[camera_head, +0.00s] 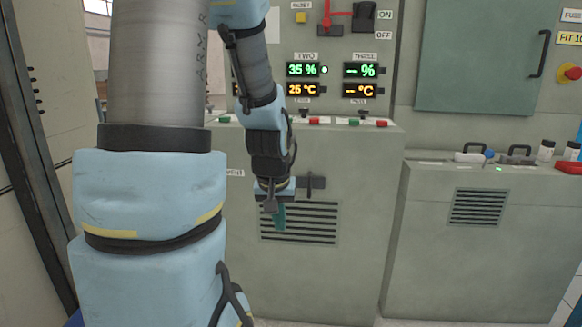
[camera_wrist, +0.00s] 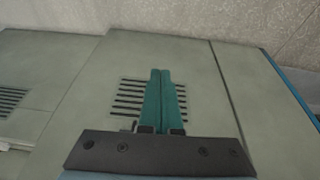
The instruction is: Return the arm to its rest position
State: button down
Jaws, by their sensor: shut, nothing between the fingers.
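My gripper (camera_head: 279,215) hangs low in the middle of the head view, in front of the vent slots of a grey-green cabinet. Its green fingers point down. In the wrist view the two fingers of my gripper (camera_wrist: 160,75) lie side by side, shut, with nothing between them. My arm, with light blue covers and grey links, fills the left of the head view and hides part of the cabinet.
The grey-green cabinet (camera_head: 355,260) carries displays (camera_head: 302,70) reading 35 % and 25 °C, and a red lever (camera_head: 325,18). Several small buttons line its ledge. A second cabinet (camera_head: 480,265) at right holds a black-handled object (camera_head: 471,157), a red object (camera_head: 569,167) and small bottles.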

jog(key=s+a+g, duration=0.2)
jog(key=s+a, duration=0.2)
jog(key=s, duration=0.3)
notch_tip(320, 180, up, 22)
jog(key=p, duration=2.2)
jog(key=shift+s+r, duration=0.25)
jog(key=shift+s, duration=0.05)
